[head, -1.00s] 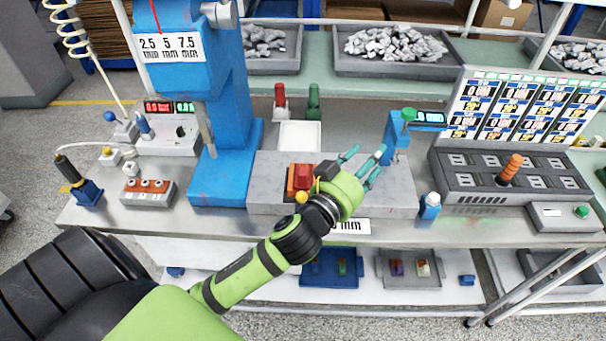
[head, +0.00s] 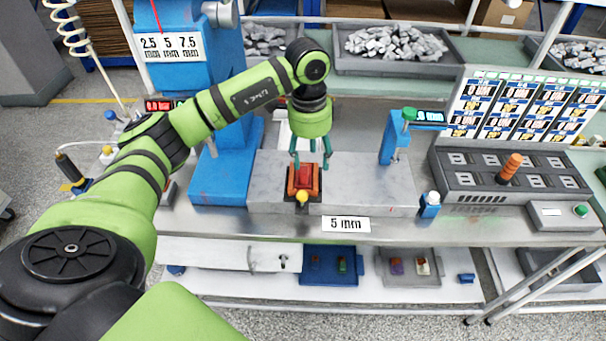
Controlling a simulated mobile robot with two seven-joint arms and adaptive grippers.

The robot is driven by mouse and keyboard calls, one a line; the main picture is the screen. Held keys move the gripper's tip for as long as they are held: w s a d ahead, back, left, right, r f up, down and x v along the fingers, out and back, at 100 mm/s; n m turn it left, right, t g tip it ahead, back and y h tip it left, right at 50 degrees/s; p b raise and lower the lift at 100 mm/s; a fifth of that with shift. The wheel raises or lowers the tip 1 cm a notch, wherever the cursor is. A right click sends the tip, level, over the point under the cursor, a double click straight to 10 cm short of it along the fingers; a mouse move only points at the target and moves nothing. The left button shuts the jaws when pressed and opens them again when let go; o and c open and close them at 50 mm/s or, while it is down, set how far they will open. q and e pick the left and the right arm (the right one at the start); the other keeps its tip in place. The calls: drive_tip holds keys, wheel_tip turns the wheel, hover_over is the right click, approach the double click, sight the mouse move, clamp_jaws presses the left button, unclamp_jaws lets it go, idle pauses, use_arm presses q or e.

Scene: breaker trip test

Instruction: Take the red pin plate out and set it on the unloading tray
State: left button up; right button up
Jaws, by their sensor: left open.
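The red pin plate (head: 305,175) sits in an orange holder (head: 291,186) with a yellow knob in front, on the grey block at the middle of the bench. My left gripper (head: 311,163) points down over it. Its teal fingers are open, one towards each side of the red plate, and the red plate still rests in the holder. Whether the fingers touch it I cannot tell. Which tray is the unloading tray is not marked; a blue tray (head: 318,277) and a grey tray (head: 387,280), each with small parts, lie on the lower shelf. My right gripper is not in view.
A blue press (head: 220,165) stands left of the holder, close to my arm. A blue gauge stand (head: 393,145) stands to the right, with a grey panel (head: 480,180) beyond. A "5 mm" sign (head: 346,224) is at the bench's front edge.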

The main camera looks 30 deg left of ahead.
sight(303, 169)
use_arm(q)
drive_tip(key=shift+s+a+r+y, duration=0.1)
drive_tip(key=shift+a+y, duration=0.2)
drive_tip(key=shift+a, duration=0.4)
drive_tip(key=shift+a+f+n+p, duration=0.1)
drive_tip(key=shift+f+n+p, duration=0.2)
drive_tip(key=shift+p, duration=0.1)
drive_tip(key=f+p, duration=0.2)
drive_tip(key=f, duration=0.1)
drive_tip(key=f+p, duration=0.1)
drive_tip(key=f, duration=0.1)
drive_tip(key=shift+a+f, duration=0.25)
drive_tip(key=shift+f, duration=0.35)
clamp_jaws()
